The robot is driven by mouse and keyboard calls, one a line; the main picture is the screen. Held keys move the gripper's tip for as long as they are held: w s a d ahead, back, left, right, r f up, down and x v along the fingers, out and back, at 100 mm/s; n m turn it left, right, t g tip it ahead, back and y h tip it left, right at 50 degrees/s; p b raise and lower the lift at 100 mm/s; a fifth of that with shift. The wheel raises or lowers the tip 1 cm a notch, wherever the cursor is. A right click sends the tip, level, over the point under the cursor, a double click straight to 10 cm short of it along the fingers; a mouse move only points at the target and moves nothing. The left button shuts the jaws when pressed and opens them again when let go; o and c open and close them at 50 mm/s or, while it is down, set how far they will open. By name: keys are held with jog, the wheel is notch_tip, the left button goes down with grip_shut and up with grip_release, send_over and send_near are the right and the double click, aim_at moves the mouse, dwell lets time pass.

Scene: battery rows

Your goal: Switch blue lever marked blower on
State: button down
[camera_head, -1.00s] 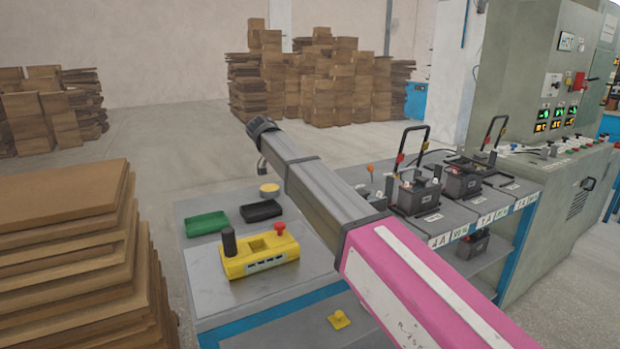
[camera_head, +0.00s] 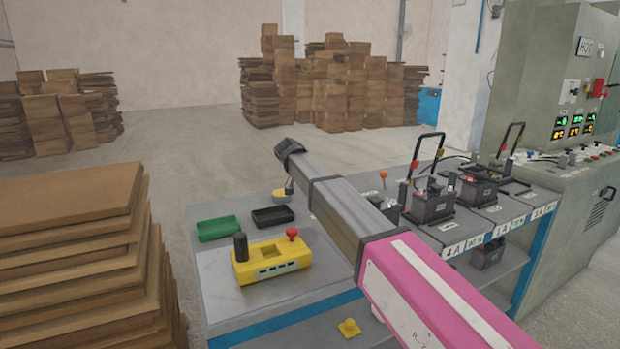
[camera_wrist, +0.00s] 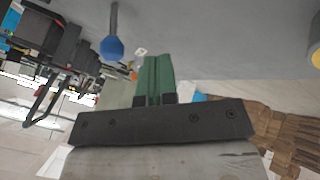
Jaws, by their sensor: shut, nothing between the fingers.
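In the wrist view, a lever with a blue ball knob (camera_wrist: 112,47) stands on the grey bench top, left of my gripper (camera_wrist: 155,60). The gripper's green fingers are together with nothing between them, and apart from the knob. In the head view, my gripper (camera_head: 290,187) hangs at the far end of the arm, close to a round yellow piece (camera_head: 282,195) on the bench. The blue lever cannot be made out there; my arm covers part of the bench. No blower marking is readable.
The bench also holds an orange-knobbed lever (camera_head: 383,175), black batteries (camera_head: 432,205), a yellow control box (camera_head: 272,259), a green tray (camera_head: 218,229) and a black tray (camera_head: 272,217). Stacked cardboard (camera_head: 80,260) stands left. A grey cabinet (camera_head: 550,120) stands right.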

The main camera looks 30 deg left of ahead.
jog(key=d, duration=0.1)
jog(key=d+f, duration=0.1)
jog(key=w+d, duration=0.1)
jog(key=shift+d+f, duration=0.1)
jog(key=shift+f, duration=0.15)
jog(key=shift+w+d+r, duration=0.1)
jog(key=shift+w+d, duration=0.15)
jog(key=shift+d, duration=0.6)
jog(key=shift+s, duration=0.1)
jog(key=shift+s+d+r, duration=0.1)
jog(key=shift+d+r, duration=0.05)
jog(key=shift+d, duration=0.05)
